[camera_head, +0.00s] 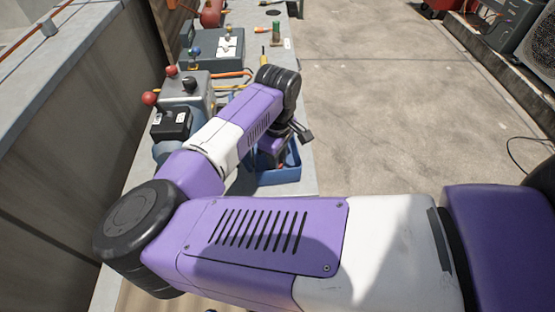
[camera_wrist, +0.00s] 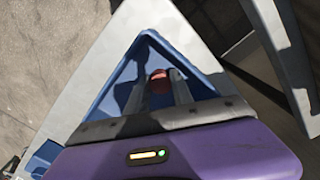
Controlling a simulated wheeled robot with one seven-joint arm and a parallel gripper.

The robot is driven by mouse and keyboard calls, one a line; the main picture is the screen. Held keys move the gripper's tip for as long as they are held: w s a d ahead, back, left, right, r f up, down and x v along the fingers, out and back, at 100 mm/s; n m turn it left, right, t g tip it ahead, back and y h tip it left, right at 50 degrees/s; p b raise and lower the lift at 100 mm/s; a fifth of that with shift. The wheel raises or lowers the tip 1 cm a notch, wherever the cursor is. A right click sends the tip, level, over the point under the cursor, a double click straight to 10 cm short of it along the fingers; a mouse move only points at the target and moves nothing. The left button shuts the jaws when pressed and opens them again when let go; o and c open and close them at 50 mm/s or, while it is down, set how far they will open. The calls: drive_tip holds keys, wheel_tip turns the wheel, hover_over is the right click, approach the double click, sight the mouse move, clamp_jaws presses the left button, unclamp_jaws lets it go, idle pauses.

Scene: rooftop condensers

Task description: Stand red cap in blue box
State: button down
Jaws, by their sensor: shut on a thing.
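The blue box (camera_head: 292,175) stands on the grey bench, partly hidden behind my arm in the head view. In the wrist view the blue box (camera_wrist: 113,88) lies under my gripper, with its inner walls in view. My gripper (camera_wrist: 159,92) points down into the box opening. Its two fingers are shut on the red cap (camera_wrist: 159,80), which shows as a small red patch between them. Whether the cap touches the box floor cannot be told. In the head view my wrist hides the cap.
Open concrete floor (camera_head: 385,95) lies to the right.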

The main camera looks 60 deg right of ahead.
drive_tip(key=shift+f, duration=0.15)
drive_tip(key=c, duration=1.1)
unclamp_jaws()
wheel_tip(320, 180, up, 12)
drive_tip(key=shift+r+b, duration=0.2)
drive_tip(key=shift+b, duration=0.25)
